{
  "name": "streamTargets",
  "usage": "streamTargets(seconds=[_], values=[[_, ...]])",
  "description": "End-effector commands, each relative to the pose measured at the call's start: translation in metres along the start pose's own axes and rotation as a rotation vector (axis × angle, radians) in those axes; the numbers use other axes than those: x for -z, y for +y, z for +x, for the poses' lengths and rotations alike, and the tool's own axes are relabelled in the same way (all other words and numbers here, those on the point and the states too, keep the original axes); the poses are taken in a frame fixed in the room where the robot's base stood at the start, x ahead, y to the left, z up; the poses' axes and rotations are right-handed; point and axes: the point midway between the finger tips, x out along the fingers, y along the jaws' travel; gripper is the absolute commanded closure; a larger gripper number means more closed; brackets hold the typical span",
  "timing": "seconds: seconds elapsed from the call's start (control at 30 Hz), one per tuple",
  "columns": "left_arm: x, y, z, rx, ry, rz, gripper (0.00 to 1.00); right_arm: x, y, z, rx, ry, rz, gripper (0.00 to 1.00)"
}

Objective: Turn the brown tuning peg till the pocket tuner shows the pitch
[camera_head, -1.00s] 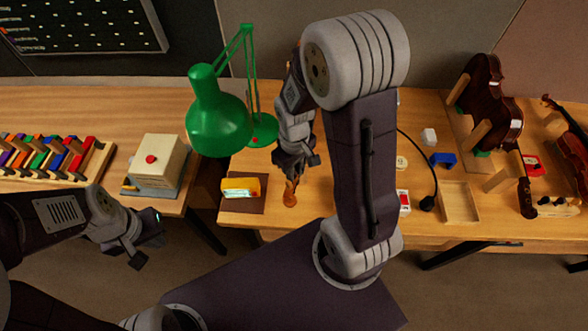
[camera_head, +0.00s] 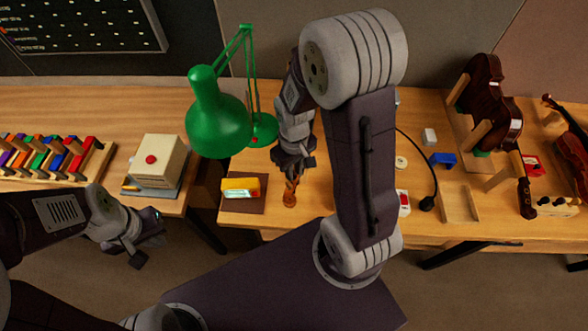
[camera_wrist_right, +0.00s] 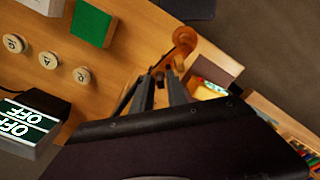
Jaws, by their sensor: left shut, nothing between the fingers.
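The brown violin scroll (camera_head: 290,198) stands at the bench's front edge, just below my right gripper (camera_head: 293,172). In the right wrist view the scroll (camera_wrist_right: 184,42) shows just beyond the fingertips of my right gripper (camera_wrist_right: 160,78). The brown tuning peg is not clear, and I cannot tell whether the fingers hold it. The yellow pocket tuner (camera_head: 240,184) lies on a dark brown mat (camera_head: 244,207) left of the scroll, its display pale; its reading is too small to read. My left gripper (camera_head: 143,248) is shut and empty in front of the left bench, away from the scroll.
A green lamp (camera_head: 219,112) stands behind the tuner. A cream box with a red button (camera_head: 157,158) and a rack of coloured pieces (camera_head: 45,160) are left. Violins (camera_head: 484,98) and a tray (camera_head: 459,207) are right. The right wrist view shows round lettered pieces (camera_wrist_right: 48,60) and an OFF display (camera_wrist_right: 22,122).

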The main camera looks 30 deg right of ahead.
Motion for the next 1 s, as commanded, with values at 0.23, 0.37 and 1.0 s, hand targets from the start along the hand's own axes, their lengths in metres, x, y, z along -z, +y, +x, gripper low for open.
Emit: streamTargets(seconds=[0.23,0.37,1.0], values=[[0.0,0.0,0.0,0.0,0.0,0.0,1.0,0.001,0.0,-0.009,-0.001,0.002,0.0,0.81],[0.0,0.0,0.0,0.0,0.0,0.0,1.0,0.002,0.0,-0.038,-0.002,0.007,0.0,0.81],[0.0,0.0,0.001,0.0,0.0,0.0,1.0,0.0,0.0,-0.091,0.0,-0.001,0.0,0.81]])
